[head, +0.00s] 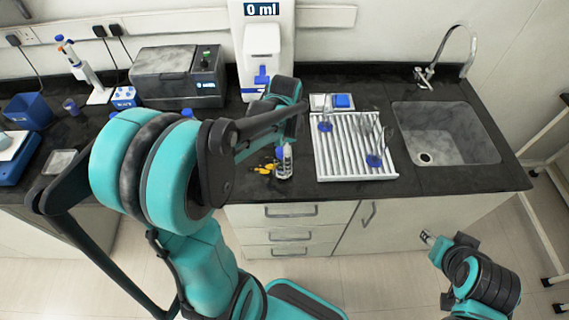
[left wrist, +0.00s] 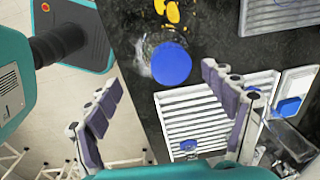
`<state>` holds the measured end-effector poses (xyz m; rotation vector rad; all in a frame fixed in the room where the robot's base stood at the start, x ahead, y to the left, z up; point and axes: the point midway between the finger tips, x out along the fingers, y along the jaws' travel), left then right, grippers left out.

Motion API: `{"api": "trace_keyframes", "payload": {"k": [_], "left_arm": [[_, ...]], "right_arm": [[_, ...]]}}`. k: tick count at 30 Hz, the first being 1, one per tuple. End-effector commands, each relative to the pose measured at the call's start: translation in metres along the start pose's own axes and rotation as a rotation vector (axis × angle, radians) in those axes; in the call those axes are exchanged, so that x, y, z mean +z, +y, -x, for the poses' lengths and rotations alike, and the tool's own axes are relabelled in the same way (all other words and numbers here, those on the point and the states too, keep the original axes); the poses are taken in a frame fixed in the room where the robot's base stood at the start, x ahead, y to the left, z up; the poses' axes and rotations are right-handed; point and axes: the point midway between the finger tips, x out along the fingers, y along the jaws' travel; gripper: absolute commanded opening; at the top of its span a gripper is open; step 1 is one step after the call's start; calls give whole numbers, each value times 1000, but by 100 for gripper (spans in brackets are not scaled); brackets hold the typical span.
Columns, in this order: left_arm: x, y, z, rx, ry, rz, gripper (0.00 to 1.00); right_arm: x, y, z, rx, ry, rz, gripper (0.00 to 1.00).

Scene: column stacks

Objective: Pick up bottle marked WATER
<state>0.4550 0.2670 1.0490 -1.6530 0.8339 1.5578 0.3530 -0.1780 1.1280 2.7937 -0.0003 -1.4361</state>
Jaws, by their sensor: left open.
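A small clear bottle with a blue cap (head: 283,160) stands upright near the counter's front edge; its label is too small to read. In the left wrist view its blue cap (left wrist: 171,63) shows from above, beyond and between the fingertips. My left gripper (left wrist: 160,77) is open and empty, with its two fingers spread apart above the counter. In the head view my left arm crosses over the counter and its fingers cannot be made out clearly. My right gripper (head: 430,238) is low in front of the cabinet, away from the bottle; its jaw opening is unclear.
Yellow pieces (head: 266,168) lie left of the bottle. A white slatted rack (head: 335,150) with blue-capped glassware stands to its right, then a sink (head: 450,130). A dispenser reading 0 ml (head: 262,40) stands behind. The dark counter (head: 445,180) is clear at front right.

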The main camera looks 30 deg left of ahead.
Motion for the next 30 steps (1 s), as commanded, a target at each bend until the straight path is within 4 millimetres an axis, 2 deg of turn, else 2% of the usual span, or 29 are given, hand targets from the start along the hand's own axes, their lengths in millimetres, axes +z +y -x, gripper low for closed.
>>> {"api": "trace_keyframes", "payload": {"k": [11,20,27,30], "left_arm": [[7,-13,-24,62,-20,-116,83],[9,-12,-59,65,-21,-122,83],[12,-10,-94,64,-20,-122,83],[12,-10,-101,64,-20,-122,83]], "right_arm": [[0,0,-1,0,0,0,40],[7,0,-9,0,0,0,40],[13,0,-19,0,0,0,40],[14,0,-20,0,0,0,40]]}}
